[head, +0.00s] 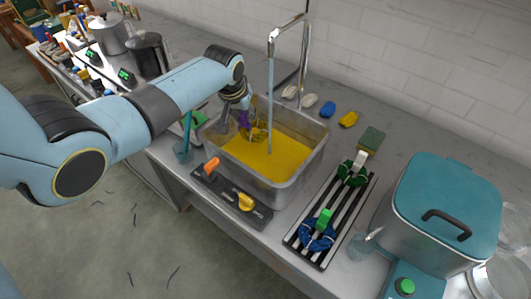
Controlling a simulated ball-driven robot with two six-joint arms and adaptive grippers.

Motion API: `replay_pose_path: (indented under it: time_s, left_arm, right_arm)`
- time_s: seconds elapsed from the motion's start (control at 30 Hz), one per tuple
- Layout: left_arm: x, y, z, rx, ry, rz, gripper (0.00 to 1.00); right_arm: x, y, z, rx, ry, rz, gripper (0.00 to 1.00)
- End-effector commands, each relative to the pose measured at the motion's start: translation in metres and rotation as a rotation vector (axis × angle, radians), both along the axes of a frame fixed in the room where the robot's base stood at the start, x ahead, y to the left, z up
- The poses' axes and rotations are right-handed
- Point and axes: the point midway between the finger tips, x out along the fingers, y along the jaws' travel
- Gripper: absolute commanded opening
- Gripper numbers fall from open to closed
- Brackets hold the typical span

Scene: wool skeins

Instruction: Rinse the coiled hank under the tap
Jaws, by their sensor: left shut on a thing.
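My left gripper (246,117) reaches over the sink (297,180) from the left. It is shut on the coiled hank (259,135), which looks yellow, with a purple piece (244,119) at the jaws. The hank hangs low over the yellow liquid (270,160) in the sink, partly hidden by the gripper. The tap (289,28) is running. Its water stream (270,100) falls close to the right side of the hank; I cannot tell whether they touch. My right gripper is out of view.
A panel with an orange lever (211,165) and a yellow knob (246,202) lies before the sink. Right of it is a striped rack (296,232) with a green hank (353,173) and a blue hank (318,237). A teal-lidded pot (447,205) stands further right.

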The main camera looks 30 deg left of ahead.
Motion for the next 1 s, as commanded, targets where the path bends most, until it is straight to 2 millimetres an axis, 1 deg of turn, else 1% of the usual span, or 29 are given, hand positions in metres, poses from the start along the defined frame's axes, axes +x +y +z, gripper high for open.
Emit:
replay_pose_path:
  time_s: [0.03,0.2,0.47,0.77,1.0]
  left_arm:
    - [0.0003,-0.0001,0.0036,0.000,0.000,0.000,0.00]
    - [0.0004,-0.0002,0.0072,0.000,-0.001,0.000,0.00]
    - [0.0002,-0.0001,0.0057,0.000,0.000,0.000,0.00]
    - [0.0003,-0.0002,-0.0022,0.000,-0.001,0.000,0.00]
    - [0.0004,-0.0001,-0.0016,0.000,-0.001,0.000,0.00]
  right_arm:
    - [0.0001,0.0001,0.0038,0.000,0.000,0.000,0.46]
    - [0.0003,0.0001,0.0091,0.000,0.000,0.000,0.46]
    - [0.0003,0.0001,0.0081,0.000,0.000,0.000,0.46]
    - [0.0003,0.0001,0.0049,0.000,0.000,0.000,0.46]
    - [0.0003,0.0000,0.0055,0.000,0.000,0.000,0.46]
